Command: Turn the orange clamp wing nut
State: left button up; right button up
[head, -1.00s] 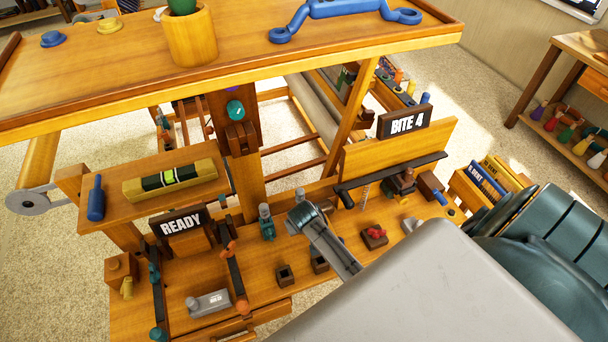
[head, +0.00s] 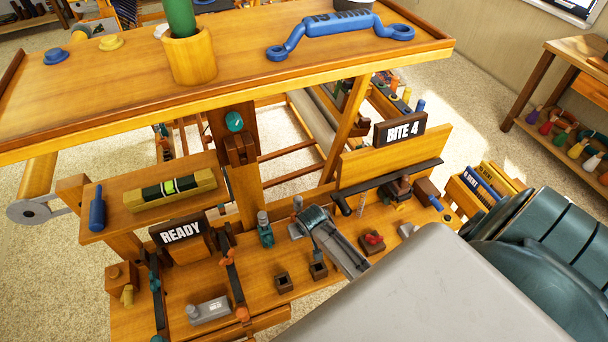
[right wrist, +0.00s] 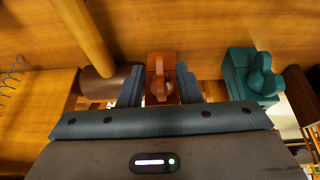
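In the right wrist view the orange clamp (right wrist: 163,68) stands between my right gripper's two blue-grey fingers (right wrist: 160,88). Its wing nut (right wrist: 159,84) is upright, facing the camera. The fingers are apart, one on each side, with narrow gaps around the wing nut; I cannot tell whether they touch the clamp body. In the head view my right gripper (head: 301,226) is over the loom's front board, and I cannot make out the orange clamp there. My left gripper is not in view.
A teal clamp (right wrist: 252,75) stands right of the orange one in the right wrist view. A round wooden bar (right wrist: 84,35) is at the left. In the head view a READY sign (head: 182,232), a BITE 4 sign (head: 400,130) and small dark blocks (head: 284,283) surround the work area.

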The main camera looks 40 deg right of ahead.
jog(key=b+v, duration=0.1)
jog(key=v, duration=0.9)
jog(key=shift+s+r, duration=0.15)
jog(key=shift+r, duration=0.2)
